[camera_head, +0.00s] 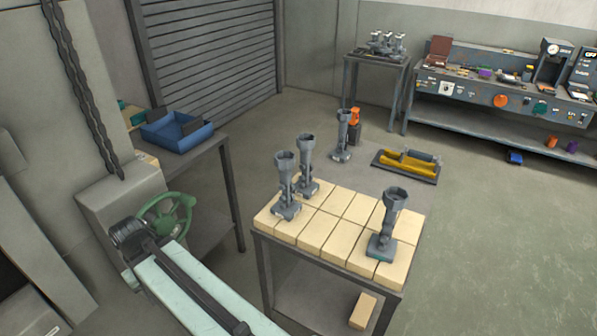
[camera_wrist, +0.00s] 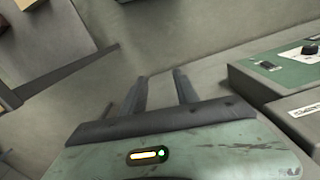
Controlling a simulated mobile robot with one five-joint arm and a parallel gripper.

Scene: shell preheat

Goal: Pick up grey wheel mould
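Several grey moulds with cup-shaped tops stand upright in the head view; I cannot tell which is the wheel mould. On the brick-topped table (camera_head: 263,265) are one mould at the left (camera_head: 286,188), one just behind it (camera_head: 307,168) and one at the front right (camera_head: 388,228). Another grey mould (camera_head: 342,138) stands beyond the table, apparently on the floor. My gripper (camera_wrist: 161,75) shows in the wrist view with its two dark fingers apart and nothing between them. No mould is recognisable in the wrist view.
A blue tray (camera_head: 178,132) sits on the left table. A yellow item (camera_head: 407,164) lies on a dark tray on the floor. A stand (camera_head: 376,59) with small grey pieces and a cluttered workbench (camera_head: 470,120) are at the back.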

